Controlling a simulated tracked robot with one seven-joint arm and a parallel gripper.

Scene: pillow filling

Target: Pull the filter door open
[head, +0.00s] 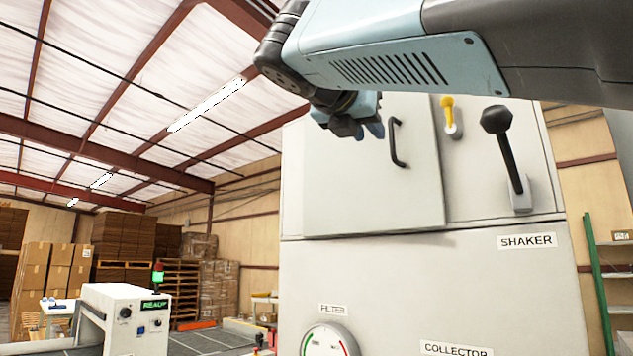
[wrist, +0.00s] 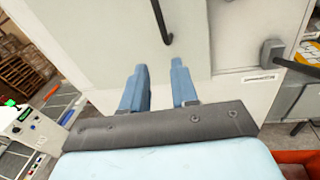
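The filter door (head: 350,190) is a pale grey panel on the upper front of a large cabinet, and it looks closed. Its black bar handle (head: 396,143) is upright near the door's right side. My gripper (head: 368,130) is just left of the handle in the head view, partly hidden by its own wrist. In the wrist view the two blue fingers (wrist: 159,78) stand apart with nothing between them. The handle (wrist: 163,25) shows beyond the fingertips there, and its lower end looks clear of them. The door (wrist: 90,45) fills the area behind the fingers.
Right of the door are a yellow latch (head: 448,115) and a black shaker lever (head: 510,160). A round gauge (head: 329,340) sits low on the cabinet (head: 430,280). A white machine with a green READY display (head: 154,305) stands at lower left.

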